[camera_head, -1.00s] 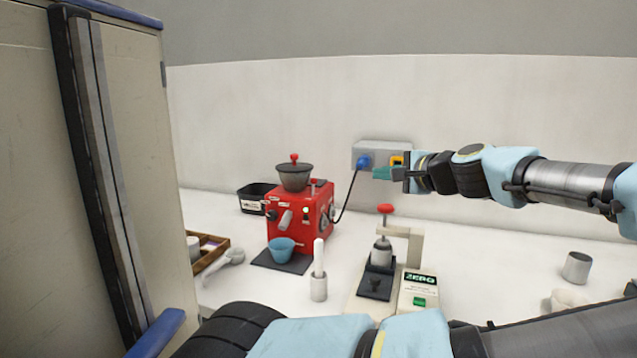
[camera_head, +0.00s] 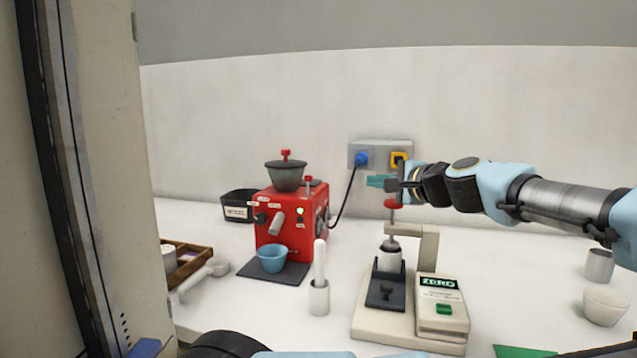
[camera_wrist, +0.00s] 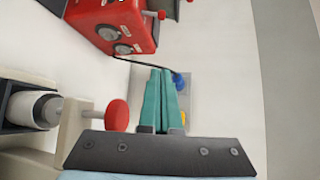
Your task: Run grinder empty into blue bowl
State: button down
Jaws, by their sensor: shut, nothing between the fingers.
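The red grinder (camera_head: 290,225) stands on the counter with a grey hopper (camera_head: 285,176) and red-knobbed lid on top. A small light shows on its front. The blue bowl (camera_head: 272,259) sits on a dark mat under the grinder's spout (camera_head: 277,224); its inside is not clear. A black cord runs from the grinder to a blue plug (camera_head: 361,159) in the wall socket box. My gripper (camera_head: 372,181) is in the air right of the grinder, in front of the socket box. In the wrist view its teal fingers (camera_wrist: 158,92) are together and empty, and the grinder's dialled side (camera_wrist: 118,30) shows beyond.
A press (camera_head: 392,262) with a red knob stands below my gripper, beside a ZERO-labelled box (camera_head: 441,300). A white holder (camera_head: 319,297) with a stick stands in front of the grinder. A black bin (camera_head: 238,206), wooden tray (camera_head: 192,262) and cups (camera_head: 600,265) stand around.

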aim_at(308, 186)
jog(key=s+a+p+x, duration=0.1)
jog(key=p+x, duration=0.2)
jog(key=x, duration=0.6)
jog(key=s+a+p+x, duration=0.1)
jog(key=a+p+x, duration=0.1)
jog(key=x, duration=0.7)
jog(key=shift+w+a+r+p, duration=0.2)
jog(key=shift+w+a+p, duration=0.1)
jog(key=shift+p, duration=0.55)
jog(key=shift+s+f+b, duration=0.1)
jog(key=shift+f+b, duration=0.05)
jog(key=shift+b, duration=0.35)
